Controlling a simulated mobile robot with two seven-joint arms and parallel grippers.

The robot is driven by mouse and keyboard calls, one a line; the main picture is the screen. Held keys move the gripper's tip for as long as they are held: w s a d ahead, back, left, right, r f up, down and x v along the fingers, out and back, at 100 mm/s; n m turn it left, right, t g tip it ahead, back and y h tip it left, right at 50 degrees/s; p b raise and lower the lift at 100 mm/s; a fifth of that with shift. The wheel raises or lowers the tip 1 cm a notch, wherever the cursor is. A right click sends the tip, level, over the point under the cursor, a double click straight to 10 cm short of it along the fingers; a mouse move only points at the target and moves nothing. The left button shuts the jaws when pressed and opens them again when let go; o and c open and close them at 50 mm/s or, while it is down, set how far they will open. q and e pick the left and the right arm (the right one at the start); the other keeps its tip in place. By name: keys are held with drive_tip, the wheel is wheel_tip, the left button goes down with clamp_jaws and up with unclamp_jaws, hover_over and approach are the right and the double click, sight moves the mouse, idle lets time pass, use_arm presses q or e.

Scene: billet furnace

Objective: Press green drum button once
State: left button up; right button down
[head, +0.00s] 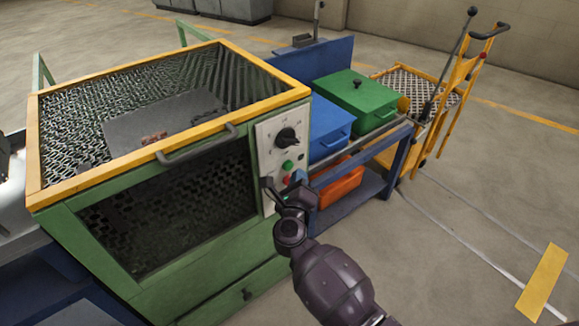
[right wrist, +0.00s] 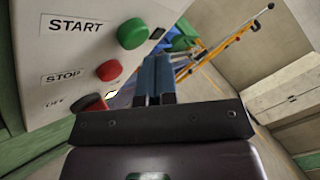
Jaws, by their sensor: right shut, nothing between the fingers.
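The green button (head: 287,166) sticks out of the white control panel (head: 268,140) on the front right of the green furnace, below a black knob. In the right wrist view the green button (right wrist: 132,33) sits beside the label START, with a red button (right wrist: 109,70) beside STOP below it. My right gripper (head: 284,190) is just in front of the panel's lower part, below the green button. In the right wrist view its fingers (right wrist: 155,78) are together and empty, to the right of the red button; I see no contact with the green button. My left gripper is not in view.
The furnace has a yellow-framed mesh top (head: 170,95) and a front handle (head: 196,145). To its right, a blue bench holds a blue box (head: 325,128) and a green box (head: 357,97), with an orange bin (head: 340,184) below. A yellow trolley (head: 460,90) stands beyond.

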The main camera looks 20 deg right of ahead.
drive_tip(key=shift+w+a, duration=0.1)
drive_tip(key=shift+w, duration=0.05)
idle(0.3)
drive_tip(key=shift+w+a, duration=0.1)
drive_tip(key=shift+w, duration=0.15)
